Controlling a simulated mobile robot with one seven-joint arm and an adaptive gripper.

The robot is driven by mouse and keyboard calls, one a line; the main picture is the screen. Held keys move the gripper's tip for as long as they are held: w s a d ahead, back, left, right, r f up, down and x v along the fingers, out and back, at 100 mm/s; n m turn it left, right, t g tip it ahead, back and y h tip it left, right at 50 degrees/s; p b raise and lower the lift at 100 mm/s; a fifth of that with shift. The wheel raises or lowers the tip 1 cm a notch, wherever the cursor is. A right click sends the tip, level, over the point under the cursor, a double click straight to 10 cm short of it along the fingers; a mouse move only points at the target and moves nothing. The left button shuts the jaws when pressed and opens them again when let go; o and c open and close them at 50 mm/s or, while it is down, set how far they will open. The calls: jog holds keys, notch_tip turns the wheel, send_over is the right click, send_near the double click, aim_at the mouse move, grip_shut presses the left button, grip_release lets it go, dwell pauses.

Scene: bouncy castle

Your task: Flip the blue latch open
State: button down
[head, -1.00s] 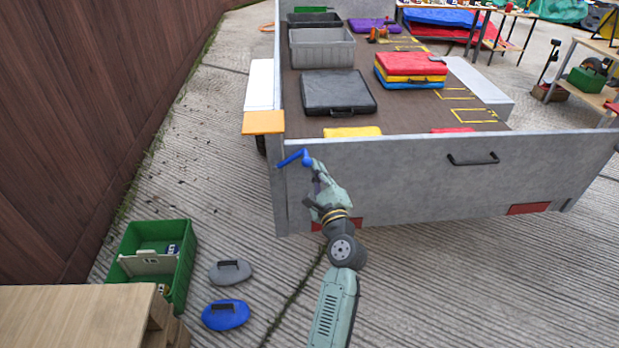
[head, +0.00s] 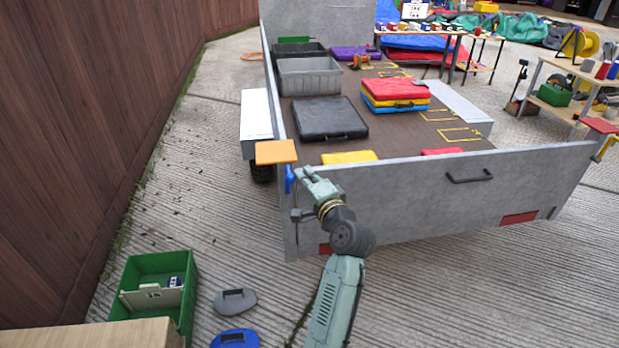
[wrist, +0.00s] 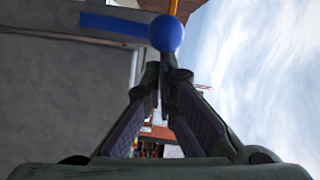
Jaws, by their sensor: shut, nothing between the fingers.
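The blue latch (head: 290,181) is at the left corner of the grey tailgate (head: 420,197), just below an orange plate (head: 276,152). In the head view it stands roughly upright and is partly hidden by my gripper. In the wrist view its blue arm (wrist: 115,25) ends in a round blue knob (wrist: 166,34). My gripper (head: 302,177) is shut and empty, just right of the latch in the head view. In the wrist view its fingertips (wrist: 168,68) are right by the knob; I cannot tell if they touch it.
The trailer bed behind the tailgate holds a black case (head: 330,119), grey crate (head: 309,77) and stacked coloured cases (head: 396,93). A green bin (head: 155,295) and a grey weight (head: 235,302) are on the ground at lower left.

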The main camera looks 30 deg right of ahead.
jog(key=shift+w+a+r+n+p, duration=0.15)
jog(key=shift+a+n, duration=0.25)
jog(key=shift+n, duration=0.05)
jog(key=shift+w+a+r+n+p, duration=0.1)
jog(key=shift+a+r+n+p, duration=0.05)
jog(key=shift+a+n, duration=0.3)
jog(key=shift+g, duration=0.3)
